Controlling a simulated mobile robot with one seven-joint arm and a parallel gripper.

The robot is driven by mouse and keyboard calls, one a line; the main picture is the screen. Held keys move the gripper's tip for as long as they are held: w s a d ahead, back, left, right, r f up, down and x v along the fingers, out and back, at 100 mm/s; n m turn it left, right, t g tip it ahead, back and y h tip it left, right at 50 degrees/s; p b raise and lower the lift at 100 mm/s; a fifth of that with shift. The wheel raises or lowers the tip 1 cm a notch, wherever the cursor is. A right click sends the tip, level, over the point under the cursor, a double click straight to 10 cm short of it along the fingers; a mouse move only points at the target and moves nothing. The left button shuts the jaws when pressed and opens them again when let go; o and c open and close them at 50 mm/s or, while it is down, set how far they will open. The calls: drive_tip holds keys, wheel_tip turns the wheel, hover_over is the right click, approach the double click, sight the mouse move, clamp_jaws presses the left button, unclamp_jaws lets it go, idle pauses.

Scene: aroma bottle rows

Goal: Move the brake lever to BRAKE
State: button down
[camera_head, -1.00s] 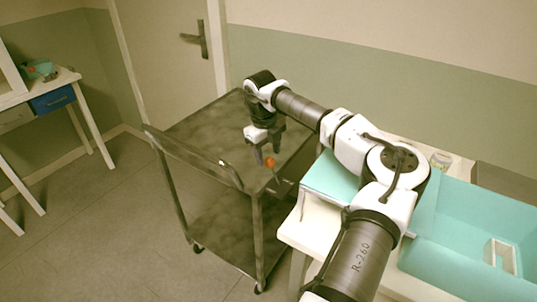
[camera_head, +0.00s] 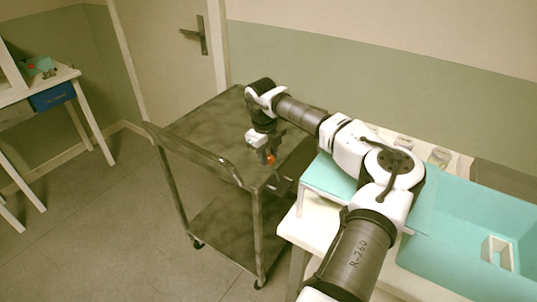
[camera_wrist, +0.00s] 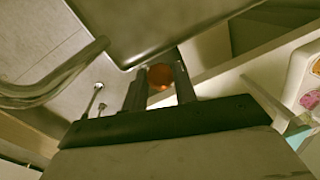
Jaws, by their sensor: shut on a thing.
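The brake lever has an orange ball knob (camera_head: 271,159) at the near right corner of a dark metal cart (camera_head: 205,130). A short thin stem shows just below the knob. My gripper (camera_head: 268,160) points down at this corner and is shut on the knob. In the wrist view the orange knob (camera_wrist: 160,76) sits between the two dark fingers of my gripper (camera_wrist: 157,80). The lower part of the lever and any BRAKE marking cannot be made out.
The cart's push handle (camera_head: 190,145) runs along its near left side. A white table with a turquoise tray (camera_head: 470,225) stands close on the right. Small jars (camera_head: 438,157) stand behind my arm. A door (camera_head: 165,50) and wall lie behind the cart. Floor is free at left.

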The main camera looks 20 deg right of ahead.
drive_tip(key=shift+s+d, duration=0.1)
drive_tip(key=t+b, duration=0.1)
drive_tip(key=b, duration=0.1)
drive_tip(key=s+d+t+y+b, duration=0.1)
drive_tip(key=shift+s+d+b, duration=0.15)
drive_tip(key=shift+s+b, duration=0.1)
drive_tip(key=shift+b, duration=0.15)
drive_tip(key=shift+t+y, duration=0.7)
drive_tip(key=shift+t, duration=0.1)
drive_tip(key=shift+s+d+r+b, duration=0.1)
drive_tip(key=shift+s+d+b, duration=0.7)
drive_tip(key=shift+b, duration=0.45)
drive_tip(key=shift+s+d+r+b, duration=0.1)
drive_tip(key=shift+s+d+b, duration=0.5)
drive_tip(key=shift+s+b, duration=0.55)
drive_tip(key=shift+w+d, duration=0.1)
drive_tip(key=c, duration=1.1)
unclamp_jaws()
